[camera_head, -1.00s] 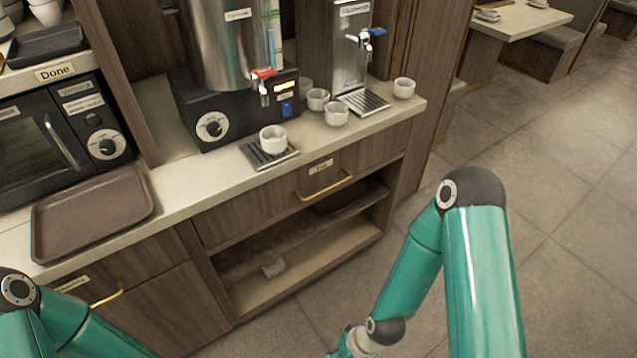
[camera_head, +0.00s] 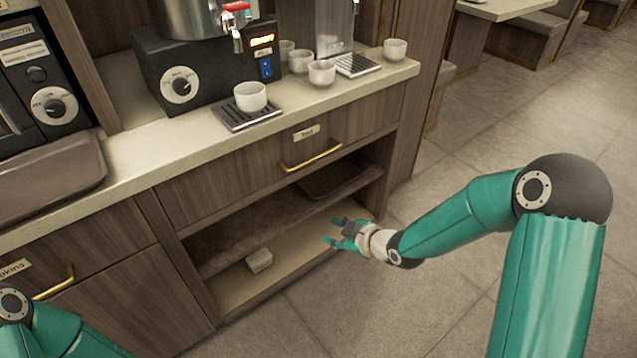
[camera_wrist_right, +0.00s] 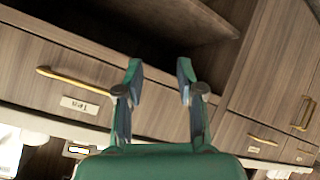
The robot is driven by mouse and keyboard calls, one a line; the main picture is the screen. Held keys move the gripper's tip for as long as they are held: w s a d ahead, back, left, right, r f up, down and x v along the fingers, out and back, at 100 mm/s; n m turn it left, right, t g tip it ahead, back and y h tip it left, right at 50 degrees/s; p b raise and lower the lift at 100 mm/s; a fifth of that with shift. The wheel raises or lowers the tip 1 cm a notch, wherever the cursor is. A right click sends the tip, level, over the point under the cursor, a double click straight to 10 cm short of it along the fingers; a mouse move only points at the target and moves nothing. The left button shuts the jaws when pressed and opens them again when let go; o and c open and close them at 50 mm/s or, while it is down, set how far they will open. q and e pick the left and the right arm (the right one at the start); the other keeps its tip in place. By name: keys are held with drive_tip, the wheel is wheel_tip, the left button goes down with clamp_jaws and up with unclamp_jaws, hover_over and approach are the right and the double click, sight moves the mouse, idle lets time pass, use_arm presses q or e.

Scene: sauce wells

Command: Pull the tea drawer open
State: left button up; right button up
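The tea drawer (camera_head: 240,178) is a wide wooden front under the counter, with a small label (camera_head: 306,132) and a brass bar handle (camera_head: 311,157). It looks shut. In the right wrist view the drawer (camera_wrist_right: 95,72) appears upside down, its handle (camera_wrist_right: 75,80) left of the fingers. My right gripper (camera_head: 336,232) is open and empty, below and a little right of the handle, in front of the open shelves. Its two fingers also show apart in the wrist view (camera_wrist_right: 158,85). My left gripper is out of view; only part of my left arm shows at the lower left.
A white cup (camera_head: 250,97) stands on the drip tray (camera_head: 236,118) above the drawer. More cups stand by the dispensers. A small white box (camera_head: 259,260) lies on the lower shelf. Another drawer's brass handle (camera_head: 54,283) is at lower left. The floor (camera_head: 480,135) at right is clear.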

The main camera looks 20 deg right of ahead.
drive_tip(key=w+d+r+n+t+b, duration=0.3)
drive_tip(key=w+d+r+n+b, duration=0.1)
drive_tip(key=n+b, duration=0.15)
drive_tip(key=n+t+y+b, duration=0.1)
drive_tip(key=n+t+b, duration=0.15)
drive_tip(key=n, duration=0.35)
approach(315, 158)
use_arm(q)
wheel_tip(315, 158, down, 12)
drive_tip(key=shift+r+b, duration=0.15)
drive_tip(key=shift+b, duration=0.15)
use_arm(e)
drive_tip(key=shift+g, duration=0.35)
drive_tip(key=x, duration=1)
drive_tip(key=shift+w+d, duration=0.1)
drive_tip(key=shift+w, duration=0.35)
drive_tip(key=shift+f, duration=0.1)
clamp_jaws()
